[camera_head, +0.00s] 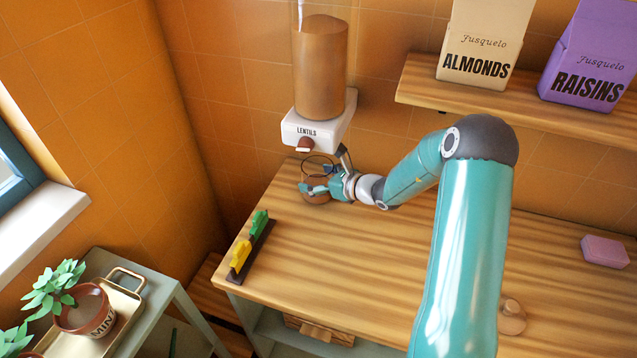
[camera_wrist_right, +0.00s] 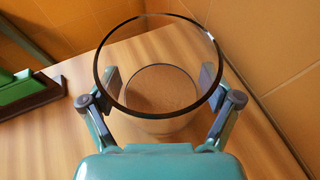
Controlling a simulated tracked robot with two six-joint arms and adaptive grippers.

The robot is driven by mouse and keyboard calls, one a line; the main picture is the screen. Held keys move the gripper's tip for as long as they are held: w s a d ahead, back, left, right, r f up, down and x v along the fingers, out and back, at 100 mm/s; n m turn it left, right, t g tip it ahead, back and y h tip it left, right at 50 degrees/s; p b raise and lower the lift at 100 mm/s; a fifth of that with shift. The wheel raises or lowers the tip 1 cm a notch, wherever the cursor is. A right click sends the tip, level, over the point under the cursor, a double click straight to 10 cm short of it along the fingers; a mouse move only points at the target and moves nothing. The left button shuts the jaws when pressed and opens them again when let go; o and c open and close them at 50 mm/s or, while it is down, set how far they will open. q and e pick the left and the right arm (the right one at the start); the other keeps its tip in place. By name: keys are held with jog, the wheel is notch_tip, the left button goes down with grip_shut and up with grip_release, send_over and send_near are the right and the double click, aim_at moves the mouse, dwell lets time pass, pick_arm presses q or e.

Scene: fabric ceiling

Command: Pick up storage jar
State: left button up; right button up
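The storage jar (camera_wrist_right: 158,124) is a clear, open-topped glass with brown contents or a brown bottom. In the head view the jar (camera_head: 317,197) is upright at the counter's back left, below the lentils dispenser and partly hidden by my gripper. My right gripper (camera_head: 318,190) is at the jar. In the right wrist view the gripper (camera_wrist_right: 160,82) has a finger on each side of the jar, and both pads appear to lie against its wall. Whether the jar's base touches the counter is hard to tell. My left gripper is not in view.
The lentils dispenser (camera_head: 320,130) hangs on the wall above the jar. A dark rack (camera_head: 250,252) with green and yellow pieces lies at the counter's left edge. A shelf (camera_head: 420,84) holds almonds and raisins packages. A pink block (camera_head: 605,251) lies far right. The middle counter is clear.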

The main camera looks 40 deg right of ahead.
jog(key=shift+r, duration=0.1)
jog(key=c, duration=1.1)
